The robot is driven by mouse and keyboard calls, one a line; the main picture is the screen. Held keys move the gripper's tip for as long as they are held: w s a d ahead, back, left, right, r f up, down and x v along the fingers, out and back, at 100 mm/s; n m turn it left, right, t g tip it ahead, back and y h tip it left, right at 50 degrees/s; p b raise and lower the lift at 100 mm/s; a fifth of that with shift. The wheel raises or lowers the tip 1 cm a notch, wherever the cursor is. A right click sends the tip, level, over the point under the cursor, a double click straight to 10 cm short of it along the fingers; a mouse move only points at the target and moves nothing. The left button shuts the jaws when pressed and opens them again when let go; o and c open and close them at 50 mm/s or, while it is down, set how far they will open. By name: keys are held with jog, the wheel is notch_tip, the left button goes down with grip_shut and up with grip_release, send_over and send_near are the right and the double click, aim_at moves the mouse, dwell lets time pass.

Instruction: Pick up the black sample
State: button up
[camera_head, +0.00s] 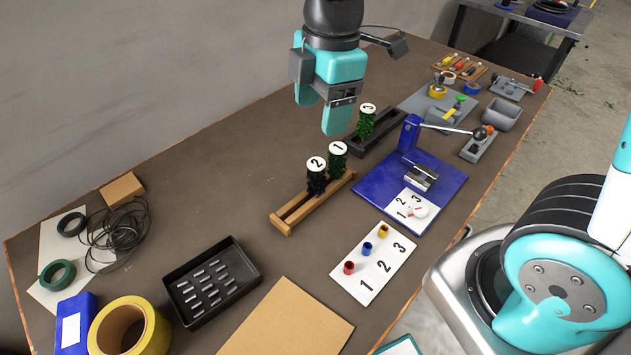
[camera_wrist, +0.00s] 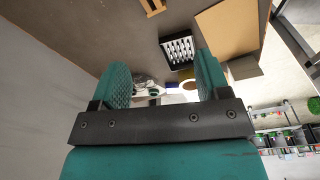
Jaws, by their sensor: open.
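The black sample (camera_head: 316,186) is a dark bristly cylinder with a white top marked 2. It stands upright at the wooden rack (camera_head: 290,218), near the rack's middle. A dark green sample (camera_head: 337,165) marked 1 stands close behind it to the right. Another green sample (camera_head: 365,126) marked 3 stands at the black rack (camera_head: 386,134) farther back. My gripper (camera_head: 323,108) hangs open and empty above the table, higher than the samples and behind them in the head view. Its fingers show apart in the wrist view (camera_wrist: 164,82), with no sample between them.
A blue fixture with a lever (camera_head: 440,172) stands right of the wooden rack. A white numbered board (camera_head: 374,262), a black tray of metal pins (camera_head: 212,282) and a cardboard sheet (camera_head: 290,322) lie in front.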

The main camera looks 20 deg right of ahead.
aim_at(316, 176)
jog(key=w+f+n, duration=0.1)
jog(key=f, duration=0.4)
jog(key=w+d+f+n, duration=0.1)
jog(key=w+f+n, duration=0.1)
jog(key=f, duration=0.4)
jog(key=w+f+n+h, duration=0.1)
jog(key=w+f+n, duration=0.1)
jog(key=f, duration=0.3)
jog(key=shift+d+f, duration=0.15)
jog(key=shift+f, duration=0.05)
jog(key=f, duration=0.5)
jog(key=shift+w+d+p, duration=0.15)
jog(key=shift+w+p, duration=0.15)
jog(key=shift+w, duration=0.05)
jog(key=shift+c, duration=0.2)
jog(key=c, duration=1)
